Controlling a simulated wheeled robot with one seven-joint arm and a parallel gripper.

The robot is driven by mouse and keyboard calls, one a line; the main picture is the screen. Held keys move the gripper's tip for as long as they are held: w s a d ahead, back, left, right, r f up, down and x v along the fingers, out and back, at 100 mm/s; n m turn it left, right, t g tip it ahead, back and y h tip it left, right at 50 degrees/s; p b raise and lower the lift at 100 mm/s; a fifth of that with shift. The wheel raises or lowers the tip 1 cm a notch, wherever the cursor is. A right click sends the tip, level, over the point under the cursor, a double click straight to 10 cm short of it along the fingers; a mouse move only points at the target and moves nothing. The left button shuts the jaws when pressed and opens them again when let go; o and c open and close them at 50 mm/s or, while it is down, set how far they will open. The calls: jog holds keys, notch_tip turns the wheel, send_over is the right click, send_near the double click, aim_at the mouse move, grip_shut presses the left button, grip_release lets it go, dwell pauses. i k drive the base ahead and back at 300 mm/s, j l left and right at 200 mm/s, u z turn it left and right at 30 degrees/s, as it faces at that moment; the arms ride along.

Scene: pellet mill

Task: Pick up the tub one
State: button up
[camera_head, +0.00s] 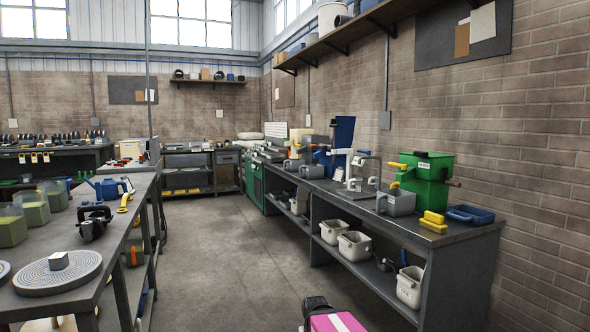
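I see no label that tells me which tub the task means. Several off-white tubs stand on the lower shelf of the right bench: a near one (410,289), a middle one (355,247), and one beside it (333,232). Clear tubs with greenish contents stand on the left table: a near one (12,228), a middle one (35,209), and a far one (56,195). No gripper fingers show in this view, and nothing is seen touching any tub.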

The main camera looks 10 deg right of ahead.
aim_at(293, 165)
jog(key=i+j+z, duration=0.35)
jog(key=i+j, duration=0.15)
jog(key=i, duration=0.75)
jog(key=i+j+z, duration=0.35)
jog(key=i+j, duration=0.45)
jog(key=i, duration=0.4)
jog(key=i+j+z, duration=0.35)
jog(key=i+j, duration=0.7)
